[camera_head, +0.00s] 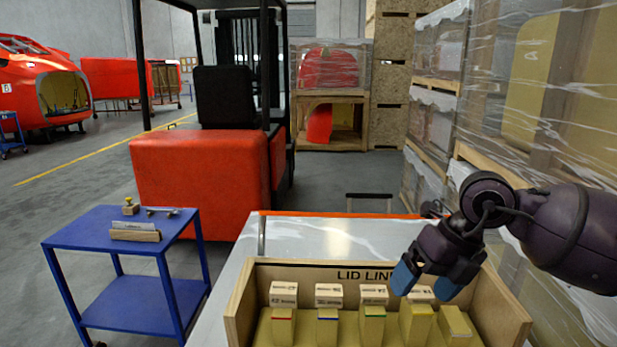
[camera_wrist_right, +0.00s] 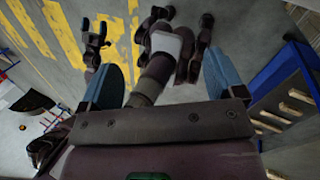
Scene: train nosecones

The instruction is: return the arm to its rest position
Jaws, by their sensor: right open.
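My right gripper (camera_head: 428,281) comes in from the right in the head view. It is over the right part of an open wooden box marked "LID LINE" (camera_head: 240,305), in front of its back wall. Its two blue fingertips are apart with nothing between them. In the right wrist view the blue fingers of my right gripper (camera_wrist_right: 158,82) stand wide apart, and parts of my own body and the floor show beyond them. My left gripper does not show in the head view. I cannot make it out for sure in the right wrist view.
The box holds a row of yellow blocks (camera_head: 327,332) with white labelled blocks (camera_head: 328,294) behind, on a grey table (camera_head: 310,238). A blue cart (camera_head: 75,232) stands left. A red forklift (camera_head: 200,178) is behind. Wrapped crates (camera_head: 440,125) stand close behind my right arm.

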